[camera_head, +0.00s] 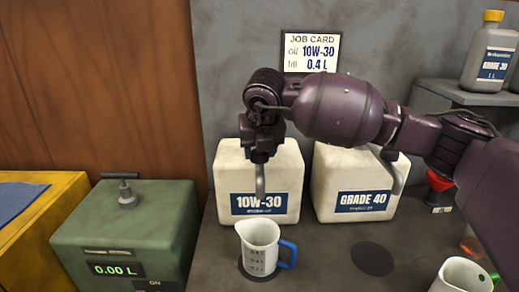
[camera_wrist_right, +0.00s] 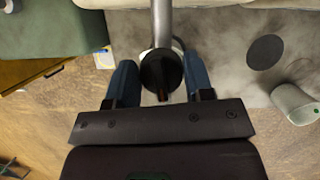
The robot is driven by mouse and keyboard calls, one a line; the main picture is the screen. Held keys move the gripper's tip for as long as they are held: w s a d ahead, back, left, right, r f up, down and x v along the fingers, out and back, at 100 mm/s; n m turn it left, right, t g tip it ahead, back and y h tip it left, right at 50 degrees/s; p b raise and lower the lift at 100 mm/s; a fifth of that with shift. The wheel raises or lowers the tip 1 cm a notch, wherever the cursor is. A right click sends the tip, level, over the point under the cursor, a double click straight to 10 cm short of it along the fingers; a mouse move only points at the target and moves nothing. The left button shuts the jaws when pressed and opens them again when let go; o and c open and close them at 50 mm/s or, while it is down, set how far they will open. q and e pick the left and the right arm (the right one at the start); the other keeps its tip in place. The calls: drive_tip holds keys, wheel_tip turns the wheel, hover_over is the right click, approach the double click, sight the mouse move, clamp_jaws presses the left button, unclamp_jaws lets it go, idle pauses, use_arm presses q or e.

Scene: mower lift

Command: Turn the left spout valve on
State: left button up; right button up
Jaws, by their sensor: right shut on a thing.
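The left white container (camera_head: 285,170), labelled 10W-30, stands at the back of the bench. Its grey spout (camera_head: 260,180) points down above a clear measuring jug (camera_head: 258,245) with a blue handle. My right gripper (camera_head: 261,150) is at the top of this spout and hides its valve in the head view. In the right wrist view the black round valve knob (camera_wrist_right: 160,72) sits between the two blue fingers of my right gripper (camera_wrist_right: 158,80), which is shut on it. The spout pipe (camera_wrist_right: 162,20) runs up from the knob. My left gripper is not in view.
The GRADE 40 container (camera_head: 350,170) stands to the right. A dark round mat (camera_head: 372,259) lies bare before it. Another jug (camera_head: 462,276) is at the front right. A green box (camera_head: 125,235) reading 0.00 L is left. A job card (camera_head: 311,52) says 10W-30, 0.4 L.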

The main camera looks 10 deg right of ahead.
drive_tip(key=shift+m, duration=0.6)
drive_tip(key=shift+h, duration=0.3)
drive_tip(key=o, duration=0.9)
drive_tip(key=shift+r, duration=0.1)
drive_tip(key=shift+s+r, duration=0.1)
drive_tip(key=shift+r, duration=0.1)
drive_tip(key=shift+v, duration=5.15)
